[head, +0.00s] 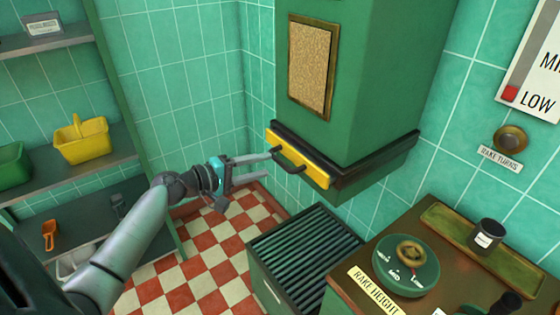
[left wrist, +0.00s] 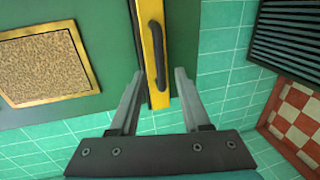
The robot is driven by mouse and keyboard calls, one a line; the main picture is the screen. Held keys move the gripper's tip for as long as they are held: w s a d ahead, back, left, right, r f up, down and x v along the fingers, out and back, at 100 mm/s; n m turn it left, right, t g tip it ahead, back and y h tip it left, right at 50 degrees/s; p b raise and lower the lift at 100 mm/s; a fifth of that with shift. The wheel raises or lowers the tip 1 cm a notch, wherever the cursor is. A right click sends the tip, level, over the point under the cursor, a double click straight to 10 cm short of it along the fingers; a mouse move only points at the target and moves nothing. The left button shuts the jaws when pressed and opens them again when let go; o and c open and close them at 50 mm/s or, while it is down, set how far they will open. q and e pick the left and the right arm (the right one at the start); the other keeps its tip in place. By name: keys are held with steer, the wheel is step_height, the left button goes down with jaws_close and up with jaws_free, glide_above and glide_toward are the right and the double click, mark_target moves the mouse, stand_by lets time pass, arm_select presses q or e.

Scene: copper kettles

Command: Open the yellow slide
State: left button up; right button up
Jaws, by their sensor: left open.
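The yellow slide (head: 312,172) is a flat yellow bar at the bottom of the green hopper (head: 358,80), with a black handle (head: 287,160) on its front. It sits in a dark frame and looks shut. My left gripper (head: 275,164) is open just in front of the slide, its fingertips close to the handle. In the left wrist view the handle (left wrist: 156,55) lies between the two fingers, ahead of the fingertips, and the slide (left wrist: 148,35) runs beside it. I cannot tell whether a finger touches the slide. My right gripper is not in view.
A slatted dark bin (head: 305,250) stands below the hopper. A wooden counter (head: 460,262) with a green dial (head: 406,262) and a dark cup (head: 486,235) is at right. Shelves with a yellow basket (head: 82,140) are at left. The checkered floor is clear.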

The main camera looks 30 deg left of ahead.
mark_target(277, 162)
arm_select(q)
steer(key=shift+x, duration=3.15)
jaws_close()
